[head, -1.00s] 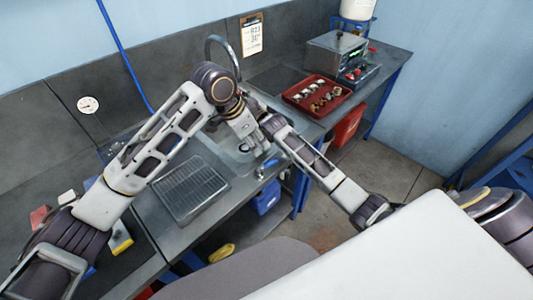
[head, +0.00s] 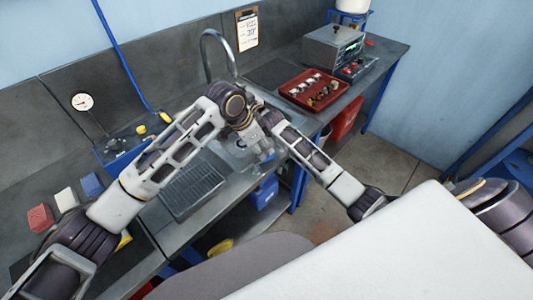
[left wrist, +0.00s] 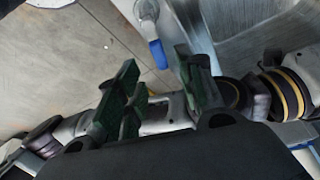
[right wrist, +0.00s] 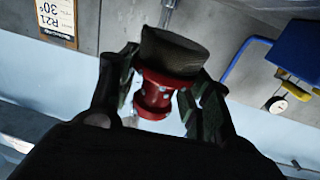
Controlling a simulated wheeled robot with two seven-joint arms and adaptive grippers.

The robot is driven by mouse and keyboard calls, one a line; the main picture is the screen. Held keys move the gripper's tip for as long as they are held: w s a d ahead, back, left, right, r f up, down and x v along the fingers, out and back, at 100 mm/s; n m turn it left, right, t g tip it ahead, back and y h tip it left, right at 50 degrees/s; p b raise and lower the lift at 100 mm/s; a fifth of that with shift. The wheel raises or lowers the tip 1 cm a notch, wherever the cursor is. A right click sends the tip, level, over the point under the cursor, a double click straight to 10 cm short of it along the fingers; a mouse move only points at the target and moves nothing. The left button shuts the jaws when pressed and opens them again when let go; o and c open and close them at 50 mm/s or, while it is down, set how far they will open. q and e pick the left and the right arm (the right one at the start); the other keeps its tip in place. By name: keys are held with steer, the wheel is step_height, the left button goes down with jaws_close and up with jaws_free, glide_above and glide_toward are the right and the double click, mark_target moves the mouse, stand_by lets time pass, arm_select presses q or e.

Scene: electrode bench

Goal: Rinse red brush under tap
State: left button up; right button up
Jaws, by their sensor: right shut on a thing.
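The red brush (right wrist: 155,92) is between the jaws of my right gripper (right wrist: 160,100) in the right wrist view, its dark, wide end pointing up in the picture. Pale specks dot its red body; I cannot tell if they are water. In the head view the brush and right gripper are hidden behind my left arm. The curved metal tap (head: 215,50) rises behind the sink. My left gripper (head: 262,152) is low at the sink's front. In the left wrist view its green fingers (left wrist: 160,85) are apart and empty, with a blue-handled lever (left wrist: 158,52) just beyond them.
A ribbed drain tray (head: 192,185) lies left of the sink. Red, white and blue blocks (head: 66,199) lie farther left, below a blue tray (head: 115,150). A red tray (head: 312,88) of small parts and a metal instrument (head: 333,48) stand right. My two arms are close together over the sink.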

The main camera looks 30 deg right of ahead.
mark_target(268, 156)
arm_select(q)
steer(key=shift+x, duration=2.7)
jaws_close()
